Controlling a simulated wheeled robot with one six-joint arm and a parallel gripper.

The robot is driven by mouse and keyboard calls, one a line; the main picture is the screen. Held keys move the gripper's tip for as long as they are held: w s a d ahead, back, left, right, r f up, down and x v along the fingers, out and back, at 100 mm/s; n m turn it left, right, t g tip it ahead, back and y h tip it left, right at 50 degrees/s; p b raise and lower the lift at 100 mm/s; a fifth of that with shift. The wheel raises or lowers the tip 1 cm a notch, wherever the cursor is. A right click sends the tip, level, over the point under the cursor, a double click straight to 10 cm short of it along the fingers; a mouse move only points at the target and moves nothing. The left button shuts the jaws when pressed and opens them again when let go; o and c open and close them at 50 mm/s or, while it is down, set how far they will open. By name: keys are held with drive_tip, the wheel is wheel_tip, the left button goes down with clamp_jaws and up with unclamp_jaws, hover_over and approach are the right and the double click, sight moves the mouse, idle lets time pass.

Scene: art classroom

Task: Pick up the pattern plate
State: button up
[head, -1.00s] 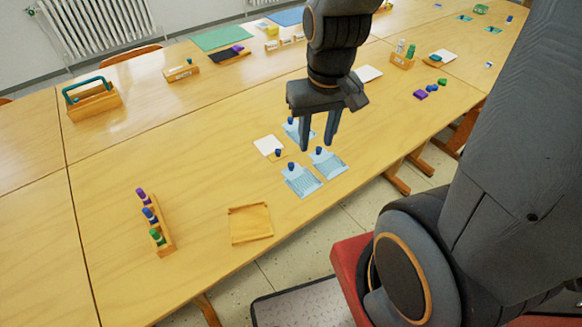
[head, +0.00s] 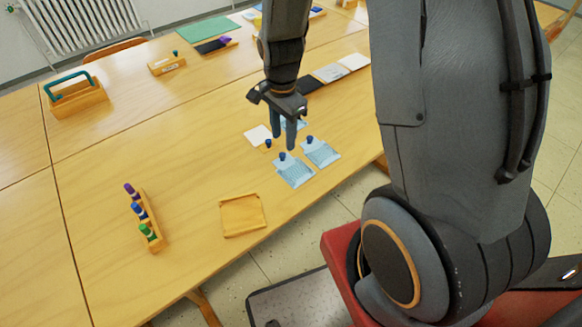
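Several light blue pattern plates with dark blue knobs lie on the wooden table. The nearest pattern plate (head: 296,173) is fully in view, and a second pattern plate (head: 323,153) lies just right of and behind it. A third pattern plate (head: 301,126) is partly hidden behind my gripper. The frames do not show which one the task means. My gripper (head: 284,142) points down above the plates, its two fingers apart and nothing visible between them. In the picture, the fingertips are just above the nearest plate's knob (head: 282,156); the exact height gap is unclear.
A white card (head: 258,135) with a small blue knob lies left of the plates. A shallow wooden tray (head: 228,231) is at the front edge. A wooden rack (head: 155,243) with coloured knobs stands to its left.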

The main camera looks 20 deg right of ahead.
sight(282, 154)
drive_tip(key=shift+w+a+f+p, duration=0.15)
drive_tip(key=shift+f+p, duration=0.35)
drive_tip(key=shift+f, duration=1.2)
drive_tip(key=shift+w+f+p, duration=0.2)
drive_tip(key=shift+f+p, duration=0.3)
drive_tip(key=shift+f, duration=1.2)
clamp_jaws()
